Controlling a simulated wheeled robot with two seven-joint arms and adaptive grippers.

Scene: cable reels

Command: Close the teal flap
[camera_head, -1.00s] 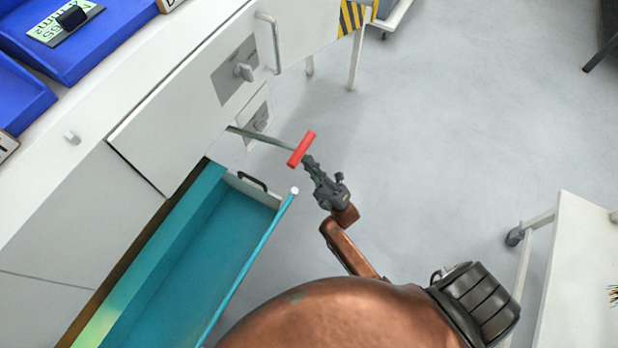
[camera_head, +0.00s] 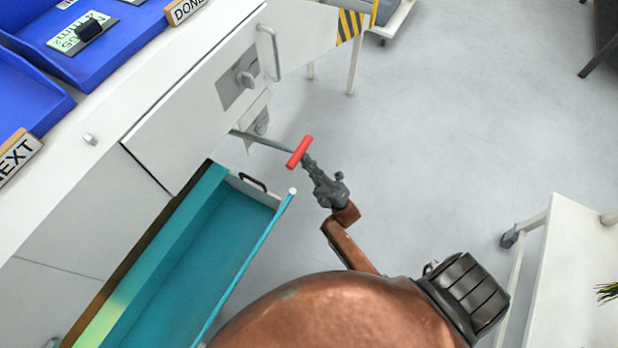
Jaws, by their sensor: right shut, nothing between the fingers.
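The teal flap (camera_head: 205,285) hangs open at the lower left, its teal inner face showing below the cabinet front. A pale-tipped teal bar (camera_head: 245,265) runs along its outer edge, and a small black handle (camera_head: 252,182) sits at its far end. My right gripper (camera_head: 308,168) is shut and empty, to the right of the flap's far end and apart from it. Its fingertips are at a red T-handle (camera_head: 300,152) on a grey rod; I cannot tell whether they touch. The flap's near end is cut off by the frame. My left gripper is not in view.
Blue trays (camera_head: 110,45) stand on top. A white cart (camera_head: 575,270) is at the right.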

